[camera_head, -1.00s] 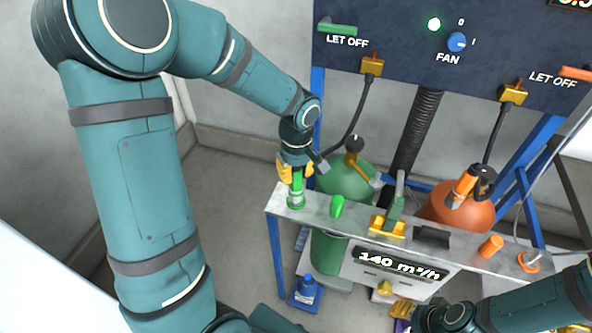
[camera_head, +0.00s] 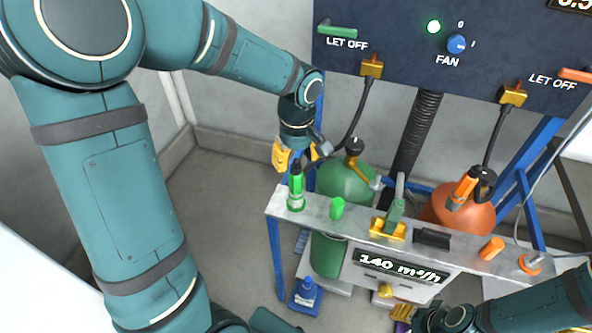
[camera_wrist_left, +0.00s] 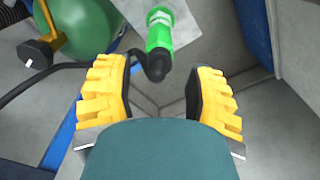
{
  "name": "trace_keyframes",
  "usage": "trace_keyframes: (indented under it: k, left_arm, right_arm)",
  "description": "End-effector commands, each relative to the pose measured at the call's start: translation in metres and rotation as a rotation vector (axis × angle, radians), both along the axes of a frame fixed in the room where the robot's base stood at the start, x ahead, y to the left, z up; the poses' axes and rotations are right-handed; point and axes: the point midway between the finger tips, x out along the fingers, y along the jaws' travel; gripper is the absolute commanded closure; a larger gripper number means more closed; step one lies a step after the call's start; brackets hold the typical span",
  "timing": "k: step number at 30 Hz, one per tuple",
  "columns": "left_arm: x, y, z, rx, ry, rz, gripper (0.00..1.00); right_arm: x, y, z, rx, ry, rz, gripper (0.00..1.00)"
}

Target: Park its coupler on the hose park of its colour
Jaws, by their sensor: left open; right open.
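The green coupler (camera_head: 296,181) stands upright on the green hose park (camera_head: 296,205) at the left end of the metal shelf. It also shows in the left wrist view (camera_wrist_left: 159,33), with a black hose running from its end. My left gripper (camera_head: 296,157) is open just above and behind the coupler, apart from it. In the left wrist view its yellow fingers (camera_wrist_left: 162,92) are spread with the coupler beyond them. My right gripper (camera_head: 412,318) is at the bottom edge, partly cut off. The orange hose park (camera_head: 529,263) is at the shelf's right end.
A green cylinder (camera_head: 343,181) and an orange cylinder (camera_head: 462,210) stand behind the shelf (camera_head: 360,232). An orange coupler (camera_head: 463,188) sits at the orange cylinder. A green cap (camera_head: 337,208) and an orange cap (camera_head: 491,249) stand on the shelf. The floor at left is clear.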

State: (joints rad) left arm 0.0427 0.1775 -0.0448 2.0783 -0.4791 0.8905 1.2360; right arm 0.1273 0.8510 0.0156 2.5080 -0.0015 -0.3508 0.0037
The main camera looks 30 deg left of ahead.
Motion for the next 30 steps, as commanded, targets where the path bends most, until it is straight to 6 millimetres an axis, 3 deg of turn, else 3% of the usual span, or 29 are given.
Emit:
trace_keyframes:
  k: [3, 10, 30]
  left_arm:
    - [0.000, -0.001, 0.025, 0.000, -0.006, -0.002, 0.46]
    - [-0.001, -0.002, 0.053, 0.000, -0.002, -0.001, 0.46]
    - [-0.001, -0.002, 0.059, 0.001, 0.001, -0.001, 0.46]
  right_arm:
    - [0.000, 0.000, 0.000, 0.000, 0.000, 0.000, 0.53]
    - [0.000, 0.000, 0.000, 0.000, 0.000, 0.000, 0.53]
    - [0.000, 0.000, 0.000, 0.000, -0.001, 0.000, 0.53]
